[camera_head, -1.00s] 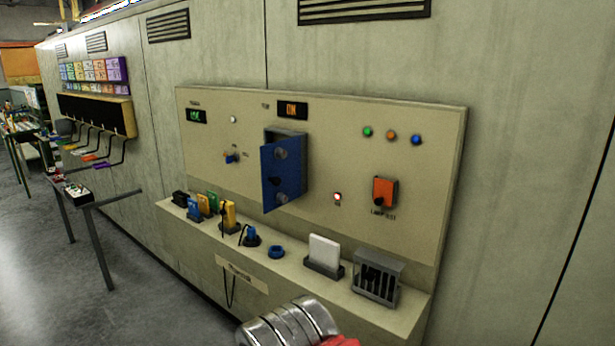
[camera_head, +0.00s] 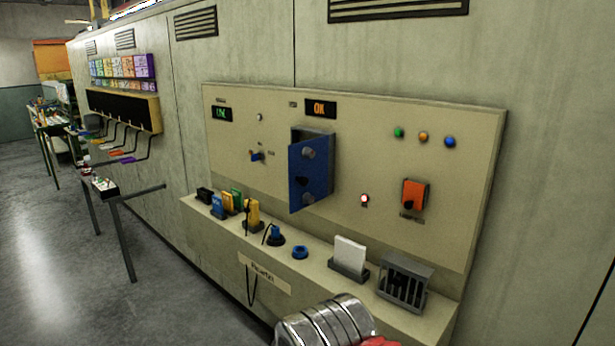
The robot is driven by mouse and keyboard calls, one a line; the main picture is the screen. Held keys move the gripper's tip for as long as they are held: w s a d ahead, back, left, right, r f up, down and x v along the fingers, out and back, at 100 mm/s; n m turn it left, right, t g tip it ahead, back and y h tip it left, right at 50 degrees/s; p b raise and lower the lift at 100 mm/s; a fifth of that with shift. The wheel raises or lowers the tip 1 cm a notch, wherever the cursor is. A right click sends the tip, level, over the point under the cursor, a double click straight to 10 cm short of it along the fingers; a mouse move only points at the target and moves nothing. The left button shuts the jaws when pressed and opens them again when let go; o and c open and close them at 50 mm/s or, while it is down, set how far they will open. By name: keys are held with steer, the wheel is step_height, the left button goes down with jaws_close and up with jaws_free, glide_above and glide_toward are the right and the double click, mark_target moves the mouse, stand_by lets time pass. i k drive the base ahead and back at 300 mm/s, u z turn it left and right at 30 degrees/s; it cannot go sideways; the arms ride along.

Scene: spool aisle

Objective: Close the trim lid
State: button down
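A blue lid (camera_head: 308,172) stands swung open from a small grey box (camera_head: 325,146) on the upright beige panel. It seems to be the trim lid, but the small label above it is too blurred to read surely. The lid sticks out from the panel and has round dark and grey knobs on its visible face. It hides most of the box's inside. My gripper is not in view. A silver ribbed part with some red at the bottom edge looks like my own arm, and it is well below the lid.
Below the panel, a ledge (camera_head: 325,262) holds yellow, green and blue blocks, a blue ring (camera_head: 300,252), a white card in a holder (camera_head: 350,257) and a grey slotted rack (camera_head: 405,282). An orange box (camera_head: 414,194) sits right of the lid. Open floor lies left.

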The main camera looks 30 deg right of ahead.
mark_target(310, 176)
steer(key=u, duration=0.05)
steer(key=i, duration=0.95)
steer(key=z, duration=0.1)
